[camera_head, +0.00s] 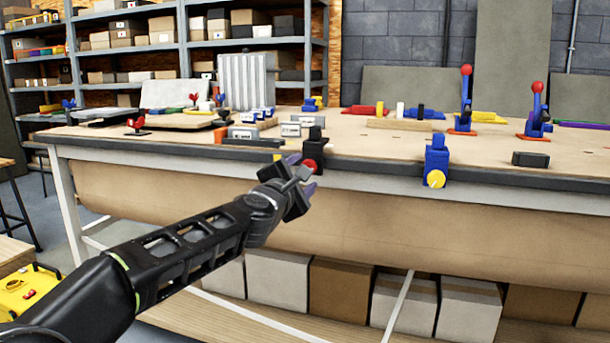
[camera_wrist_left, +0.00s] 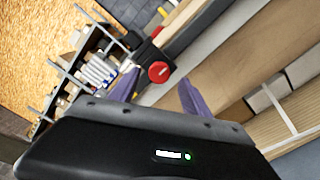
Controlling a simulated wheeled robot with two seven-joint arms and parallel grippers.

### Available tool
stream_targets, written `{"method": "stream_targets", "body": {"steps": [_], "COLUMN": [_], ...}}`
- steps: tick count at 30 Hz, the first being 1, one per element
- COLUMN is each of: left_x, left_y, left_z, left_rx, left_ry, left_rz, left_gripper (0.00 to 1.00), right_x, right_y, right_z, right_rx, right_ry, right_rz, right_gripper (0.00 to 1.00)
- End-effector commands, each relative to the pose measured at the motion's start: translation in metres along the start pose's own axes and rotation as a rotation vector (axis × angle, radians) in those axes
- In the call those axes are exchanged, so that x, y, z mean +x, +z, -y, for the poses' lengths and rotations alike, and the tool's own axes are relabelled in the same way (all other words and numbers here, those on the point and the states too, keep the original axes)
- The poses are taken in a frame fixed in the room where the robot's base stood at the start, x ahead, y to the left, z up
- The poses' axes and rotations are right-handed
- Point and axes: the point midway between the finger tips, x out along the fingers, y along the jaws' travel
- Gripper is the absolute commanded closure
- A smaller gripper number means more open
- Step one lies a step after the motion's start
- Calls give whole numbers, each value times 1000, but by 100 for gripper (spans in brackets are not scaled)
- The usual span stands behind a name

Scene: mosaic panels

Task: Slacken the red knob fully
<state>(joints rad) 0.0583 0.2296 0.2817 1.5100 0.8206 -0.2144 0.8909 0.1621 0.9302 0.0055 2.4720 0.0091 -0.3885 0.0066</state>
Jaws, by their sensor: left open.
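The red knob (camera_head: 310,165) is on the front of a black clamp (camera_head: 315,146) at the workbench's front edge, partly hidden behind my left gripper in the head view. In the left wrist view the red knob (camera_wrist_left: 159,72) shows as a round disc with a pale mark, beyond the fingertips and nearer the left finger. My left gripper (camera_head: 305,176) is open, with its purple fingers apart and nothing between them. It also shows in the left wrist view (camera_wrist_left: 158,86). The fingers look apart from the knob. My right gripper is not in either view.
A blue clamp (camera_head: 437,160) with a yellow knob (camera_head: 435,179) stands on the bench edge to the right. A black block (camera_head: 530,159) lies farther right. Grey and white blocks (camera_head: 243,132) sit left of the black clamp. Boxes (camera_head: 341,286) fill the space under the workbench (camera_head: 380,150).

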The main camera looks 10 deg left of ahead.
Motion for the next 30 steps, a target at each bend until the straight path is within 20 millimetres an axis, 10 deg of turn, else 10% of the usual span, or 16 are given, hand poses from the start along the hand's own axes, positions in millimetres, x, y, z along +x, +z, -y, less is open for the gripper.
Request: {"method": "stream_targets", "body": {"steps": [9, 25, 30], "left_x": [-42, -44, -39], "left_y": [-1, -2, -31], "left_z": [1, -1, 70], "left_rx": [0, 119, 515], "left_ry": [0, 8, -91], "left_rz": [-1, -5, -23], "left_gripper": [44, 44, 44], "right_x": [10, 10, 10], "right_y": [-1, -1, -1], "right_z": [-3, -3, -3], "right_rx": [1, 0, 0], "right_ry": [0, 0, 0], "right_rz": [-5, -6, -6], "right_gripper": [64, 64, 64]}}
